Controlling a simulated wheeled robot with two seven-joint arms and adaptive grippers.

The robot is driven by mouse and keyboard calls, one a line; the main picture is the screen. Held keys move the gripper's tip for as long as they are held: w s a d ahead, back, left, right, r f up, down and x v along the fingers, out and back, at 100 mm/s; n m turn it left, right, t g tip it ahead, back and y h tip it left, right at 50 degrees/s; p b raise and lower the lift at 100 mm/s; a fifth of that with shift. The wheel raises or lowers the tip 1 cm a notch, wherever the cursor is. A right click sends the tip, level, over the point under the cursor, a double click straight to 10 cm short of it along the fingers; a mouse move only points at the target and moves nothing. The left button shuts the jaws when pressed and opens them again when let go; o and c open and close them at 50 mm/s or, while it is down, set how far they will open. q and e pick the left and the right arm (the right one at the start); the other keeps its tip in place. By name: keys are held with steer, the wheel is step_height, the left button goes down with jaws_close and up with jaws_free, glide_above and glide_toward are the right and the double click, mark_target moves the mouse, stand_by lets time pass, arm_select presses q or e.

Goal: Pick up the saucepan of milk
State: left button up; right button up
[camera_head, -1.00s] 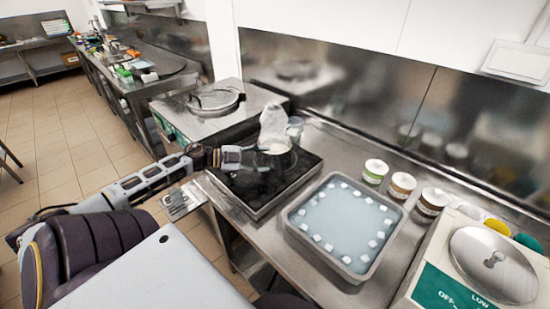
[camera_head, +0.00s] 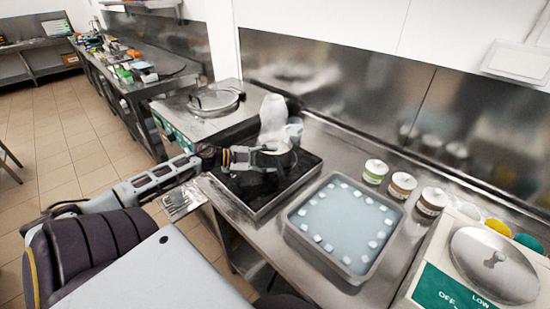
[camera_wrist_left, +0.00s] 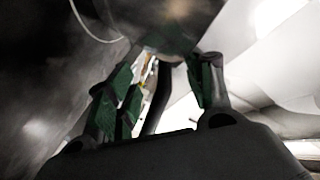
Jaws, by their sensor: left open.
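The saucepan (camera_head: 279,157) stands on the black cooktop (camera_head: 257,198), partly hidden behind my left gripper and small in the head view. My left gripper (camera_head: 252,157) is open at the left side of the saucepan. In the left wrist view, my gripper's green-padded fingers (camera_wrist_left: 162,88) stand apart on either side of a dark, bar-like handle (camera_wrist_left: 153,105). A rounded grey surface, seemingly the saucepan, fills the top middle there. I cannot tell whether the fingers touch the handle. The milk is not clearly visible. My right gripper is not in view.
A pale, tall object (camera_head: 273,115) stands close behind the saucepan. A tray of water with white cubes (camera_head: 292,232) lies to the right. Several lidded jars (camera_head: 403,185) stand beyond it. A steel backsplash (camera_head: 340,85) closes the rear.

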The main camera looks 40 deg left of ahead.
arm_select(q)
steer(key=shift+w+d+f, duration=0.1)
steer(key=shift+w+d, duration=0.25)
steer(key=shift+w, duration=0.15)
steer(key=shift+w+d+f, duration=0.1)
steer(key=shift+w+d, duration=0.2)
steer(key=shift+w, duration=0.05)
steer(key=shift+w+d+f, duration=0.1)
steer(key=shift+w+d, duration=0.05)
steer(key=shift+w, duration=0.05)
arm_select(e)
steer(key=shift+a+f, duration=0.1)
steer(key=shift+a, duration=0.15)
arm_select(q)
steer(key=c, duration=0.8)
jaws_close()
steer(key=shift+s, duration=0.1)
steer(key=shift+d, duration=0.1)
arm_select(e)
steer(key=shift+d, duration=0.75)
